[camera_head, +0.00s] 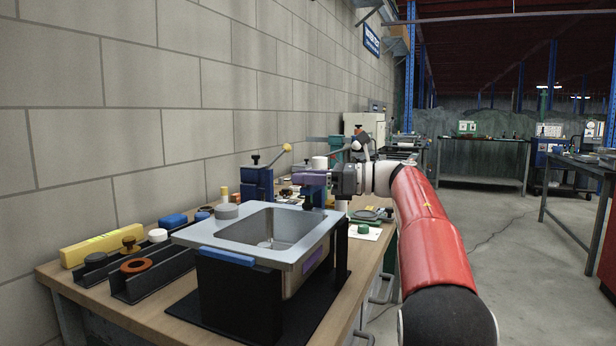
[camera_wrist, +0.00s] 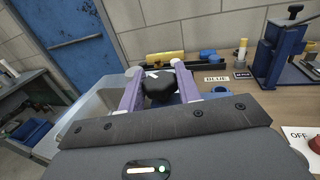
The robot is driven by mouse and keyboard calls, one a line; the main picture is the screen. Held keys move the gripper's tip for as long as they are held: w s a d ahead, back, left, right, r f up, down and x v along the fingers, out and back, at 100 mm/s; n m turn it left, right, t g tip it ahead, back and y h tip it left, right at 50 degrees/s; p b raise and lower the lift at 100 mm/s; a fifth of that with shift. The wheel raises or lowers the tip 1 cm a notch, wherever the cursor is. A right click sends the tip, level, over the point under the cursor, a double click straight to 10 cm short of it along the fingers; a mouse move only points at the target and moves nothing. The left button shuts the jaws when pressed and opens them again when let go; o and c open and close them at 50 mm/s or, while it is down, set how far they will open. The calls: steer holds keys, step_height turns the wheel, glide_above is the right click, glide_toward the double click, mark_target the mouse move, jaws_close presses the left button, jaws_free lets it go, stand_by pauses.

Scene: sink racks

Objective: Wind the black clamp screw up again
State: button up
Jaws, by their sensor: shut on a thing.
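The black clamp screw's knob (camera_wrist: 160,88) sits between the two purple fingers of my gripper (camera_wrist: 158,76) in the wrist view. The fingers are shut on it, one on each side. The screw's shaft is hidden below the knob. In the head view my gripper (camera_head: 312,178) is level above the right back corner of the sink's metal rim (camera_head: 205,234).
The sink stands on a black base on a wooden bench (camera_head: 160,318). A blue stand with a black knob (camera_head: 256,182) rises behind it. Black racks (camera_head: 150,278) and a yellow box (camera_head: 103,244) lie at left. A block wall closes the left side.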

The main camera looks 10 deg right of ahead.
steer(key=shift+w+f+n+g+y, duration=0.15)
steer(key=shift+n+g+y, duration=0.25)
steer(key=shift+n+g, duration=0.5)
steer(key=shift+g, duration=0.5)
steer(key=shift+f+g, duration=0.15)
steer(key=shift+g, duration=0.15)
steer(key=o, duration=1)
steer(key=shift+c, duration=0.2)
steer(key=s+d, duration=0.1)
steer(key=d, duration=0.6)
steer(key=shift+s+d, duration=0.3)
steer(key=shift+s, duration=0.1)
